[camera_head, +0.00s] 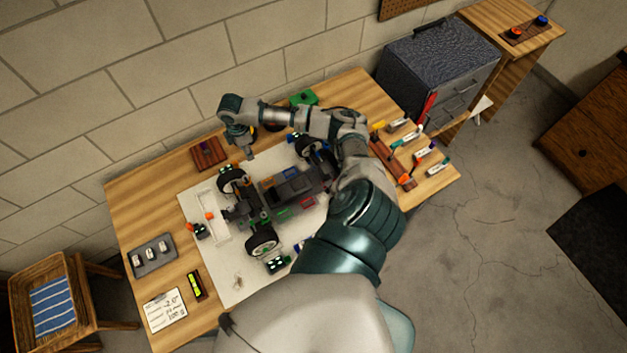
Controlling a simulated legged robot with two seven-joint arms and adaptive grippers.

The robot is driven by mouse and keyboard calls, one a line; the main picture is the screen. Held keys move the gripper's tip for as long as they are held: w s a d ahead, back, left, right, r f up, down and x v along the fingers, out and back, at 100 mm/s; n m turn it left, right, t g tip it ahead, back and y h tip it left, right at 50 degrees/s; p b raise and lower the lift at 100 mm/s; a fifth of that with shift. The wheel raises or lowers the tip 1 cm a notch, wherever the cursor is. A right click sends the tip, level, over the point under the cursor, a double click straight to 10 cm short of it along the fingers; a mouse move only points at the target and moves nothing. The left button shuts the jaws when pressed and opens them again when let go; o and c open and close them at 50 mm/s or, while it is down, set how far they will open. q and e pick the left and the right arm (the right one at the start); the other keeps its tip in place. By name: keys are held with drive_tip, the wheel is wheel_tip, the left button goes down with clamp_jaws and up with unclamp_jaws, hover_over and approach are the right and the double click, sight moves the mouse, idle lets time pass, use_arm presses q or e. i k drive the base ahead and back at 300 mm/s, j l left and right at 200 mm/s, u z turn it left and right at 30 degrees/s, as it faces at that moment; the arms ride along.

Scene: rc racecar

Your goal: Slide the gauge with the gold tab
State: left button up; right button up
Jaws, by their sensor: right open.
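A small black device with a yellow-green strip (195,286) lies at the table's front left. It may be the gauge, but I cannot make out a gold tab for certain. My right arm comes in from the bottom, bends over the table and reaches left. My right gripper (243,152) is open, pointing down near the back edge of the white board, behind the car's wheel. No object shows between its fingers. The partly built racecar (278,190) sits on the white board (240,284), and my arm hides part of it. My left gripper is out of view.
A grey tray with small parts (153,255) and a written note (165,309) lie at the left. A brown block (208,153) sits at the back. A tool rack (393,162) stands at the right, near a dark cabinet (437,75).

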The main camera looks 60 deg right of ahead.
sight(234, 163)
drive_tip(key=k, duration=0.65)
drive_tip(key=i+l+u, duration=0.25)
drive_tip(key=l+u, duration=0.25)
drive_tip(key=l, duration=0.25)
drive_tip(key=i+l+u, duration=0.1)
drive_tip(key=l+u, duration=0.15)
drive_tip(key=l, duration=0.15)
